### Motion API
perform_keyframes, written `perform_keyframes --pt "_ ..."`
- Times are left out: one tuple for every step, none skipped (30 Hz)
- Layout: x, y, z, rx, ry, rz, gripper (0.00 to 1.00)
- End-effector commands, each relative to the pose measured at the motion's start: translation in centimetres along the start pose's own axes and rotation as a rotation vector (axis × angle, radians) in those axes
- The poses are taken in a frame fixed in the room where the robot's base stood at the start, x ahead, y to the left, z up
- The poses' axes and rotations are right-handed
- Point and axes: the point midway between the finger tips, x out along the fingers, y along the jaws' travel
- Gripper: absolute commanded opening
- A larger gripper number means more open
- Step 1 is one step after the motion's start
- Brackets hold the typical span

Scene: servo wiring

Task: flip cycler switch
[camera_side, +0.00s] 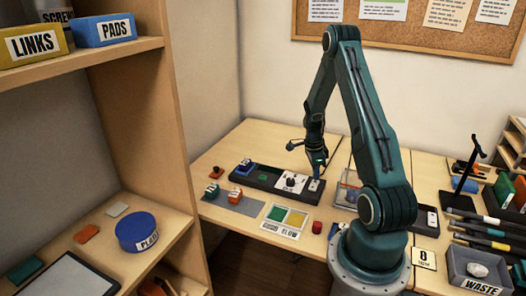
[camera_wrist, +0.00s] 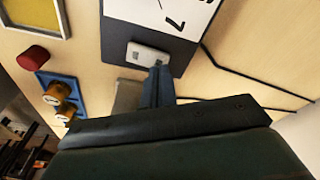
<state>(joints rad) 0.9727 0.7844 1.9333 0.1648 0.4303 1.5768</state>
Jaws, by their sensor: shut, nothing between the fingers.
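A long black panel (camera_side: 268,179) lies on the wooden table, with a white dial plate on it. A small pale switch plate (camera_side: 316,185) sits at the panel's right end. In the wrist view the switch plate (camera_wrist: 146,53) lies on the dark panel beside a white card with a printed 7. My gripper (camera_side: 317,172) points down over that right end. In the wrist view its shut fingers (camera_wrist: 158,68) overlap the plate's lower right edge and hold nothing. The tips hide part of the switch, so I cannot tell contact or the lever's position.
A red cylinder (camera_side: 316,227) stands in front of the panel, right of a green and yellow card (camera_side: 285,219). In the wrist view a blue tray (camera_wrist: 70,87) holds orange-brown cylinders. A grey waste bin (camera_side: 480,268) stands at right.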

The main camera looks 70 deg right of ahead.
Motion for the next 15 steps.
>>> perform_keyframes --pt "0.07 -0.01 0.01 0.0 0.0 0.0 0.0" --pt "0.1 -0.01 0.02 0.0 0.0 0.0 0.0" --pt "0.14 -0.01 0.03 0.0 0.0 0.0 0.0" --pt "0.17 -0.01 0.03 0.0 0.0 0.0 0.0" --pt "0.2 -0.01 0.04 0.0 0.0 0.0 0.0" --pt "0.24 -0.01 0.04 0.0 0.0 0.0 0.0" --pt "0.26 -0.01 0.05 0.0 0.0 0.0 0.0" --pt "0.29 -0.02 0.05 0.0 0.0 0.0 0.0" --pt "0.33 -0.02 0.06 0.0 0.0 0.0 0.0" --pt "0.36 -0.02 0.06 0.0 0.0 0.0 0.0" --pt "0.39 -0.02 0.07 0.0 0.0 0.0 0.0" --pt "0.43 -0.02 0.07 0.0 0.0 0.0 0.0" --pt "0.46 -0.02 0.08 0.0 0.0 0.0 0.0" --pt "0.49 -0.02 0.08 0.0 0.0 0.0 0.0" --pt "0.53 -0.03 0.09 0.0 0.0 0.0 0.0"
